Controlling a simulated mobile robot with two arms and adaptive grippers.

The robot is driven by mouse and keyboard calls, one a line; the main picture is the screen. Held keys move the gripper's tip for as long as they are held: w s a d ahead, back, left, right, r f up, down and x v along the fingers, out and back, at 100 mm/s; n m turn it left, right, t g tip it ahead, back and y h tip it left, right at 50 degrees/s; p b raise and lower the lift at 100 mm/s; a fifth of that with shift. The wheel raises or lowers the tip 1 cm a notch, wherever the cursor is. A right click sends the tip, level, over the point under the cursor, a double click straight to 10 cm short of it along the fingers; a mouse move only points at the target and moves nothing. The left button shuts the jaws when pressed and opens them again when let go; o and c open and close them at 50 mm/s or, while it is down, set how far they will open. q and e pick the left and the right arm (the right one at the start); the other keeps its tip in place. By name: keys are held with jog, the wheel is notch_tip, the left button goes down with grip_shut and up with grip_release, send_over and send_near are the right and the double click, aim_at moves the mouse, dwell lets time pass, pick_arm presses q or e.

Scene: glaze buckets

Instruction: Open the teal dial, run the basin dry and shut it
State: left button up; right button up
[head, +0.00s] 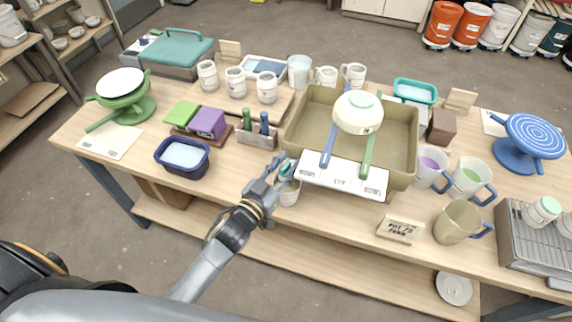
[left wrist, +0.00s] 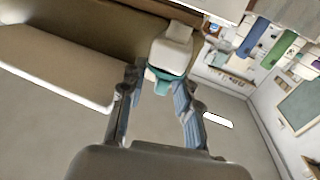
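The olive basin (head: 405,140) stands in the middle of the table, with a white labelled panel (head: 342,178) along its front. The teal dial (head: 286,169) is at the basin's front left corner, above a white pail (head: 288,194). In the left wrist view, the dial (left wrist: 163,76) shows as a teal part under a white block, near my fingertips. My left gripper (head: 276,172) is open, its fingers on either side of the dial; I cannot tell whether they touch it. My right gripper is out of view.
A blue tub (head: 181,158) stands left of my left gripper, and a tool holder (head: 257,136) is behind it. Mugs (head: 470,179) crowd the basin's right side, near a small sign (head: 400,230). Bare tabletop lies left of the pail.

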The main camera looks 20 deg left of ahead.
pick_arm(q)
jog(key=shift+f, duration=0.1)
jog(key=v, duration=1.2)
dwell(0.7)
